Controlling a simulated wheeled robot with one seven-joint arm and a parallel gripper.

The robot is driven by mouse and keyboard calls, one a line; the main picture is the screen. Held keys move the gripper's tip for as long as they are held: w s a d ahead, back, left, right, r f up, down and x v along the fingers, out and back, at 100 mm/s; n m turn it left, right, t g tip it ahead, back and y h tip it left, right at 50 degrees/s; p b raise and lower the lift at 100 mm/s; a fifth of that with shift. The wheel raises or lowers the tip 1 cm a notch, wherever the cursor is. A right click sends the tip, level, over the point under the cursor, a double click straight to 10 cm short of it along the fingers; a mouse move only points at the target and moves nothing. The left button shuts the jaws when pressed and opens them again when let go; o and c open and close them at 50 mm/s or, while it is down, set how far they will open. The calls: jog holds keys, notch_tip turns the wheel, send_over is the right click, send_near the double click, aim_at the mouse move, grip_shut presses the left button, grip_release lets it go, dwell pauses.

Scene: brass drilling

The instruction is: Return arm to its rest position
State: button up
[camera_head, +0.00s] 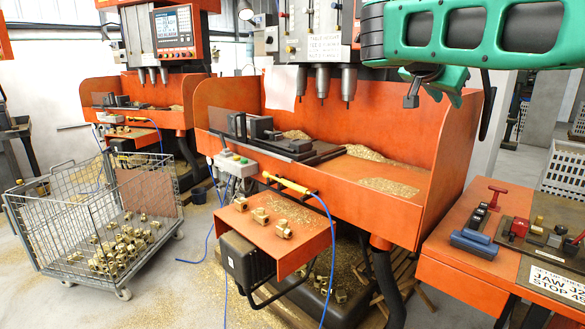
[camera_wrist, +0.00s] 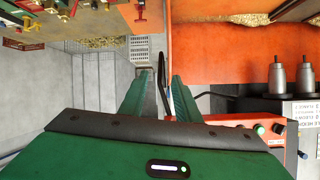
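My gripper (camera_head: 430,88) hangs from my green arm in the top right of the head view, in front of the right side of the orange drilling machine (camera_head: 350,185). In the wrist view my gripper (camera_wrist: 163,78) shows two green fingers with a gap between them. No part is seen held in it. A dark rod-like thing shows in the gap, apparently farther back. The wrist view is turned over, with the orange machine (camera_wrist: 225,65) on its right side.
A wire cart (camera_head: 95,225) with brass parts stands at left. A small orange shelf (camera_head: 300,242) holds brass parts, with a blue air hose (camera_head: 333,270) beside it. An orange side table (camera_head: 455,272) with vise jaws stands at right. Drill spindles (camera_head: 348,85) hang near my arm.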

jog(key=s+d+f+n+g+y, duration=0.1)
jog(key=s+d+f+g+y, duration=0.1)
jog(key=s+d+f, duration=0.55)
jog(key=s+d+f+n+g+y, duration=0.2)
jog(key=s+d+f+g+y, duration=0.15)
jog(key=s+f, duration=0.65)
jog(key=s+a+f+n+g+y, duration=0.1)
jog(key=s+a+f+y, duration=0.1)
jog(key=s+f, duration=0.6)
jog(key=s+a+f+n+g+y, duration=0.1)
jog(key=s+a+f+g+y, duration=0.1)
jog(key=s+a+f, duration=0.3)
jog(key=s+f, duration=0.4)
jog(key=s, duration=0.7)
jog(key=shift+f, duration=0.2)
jog(key=shift+s, duration=0.15)
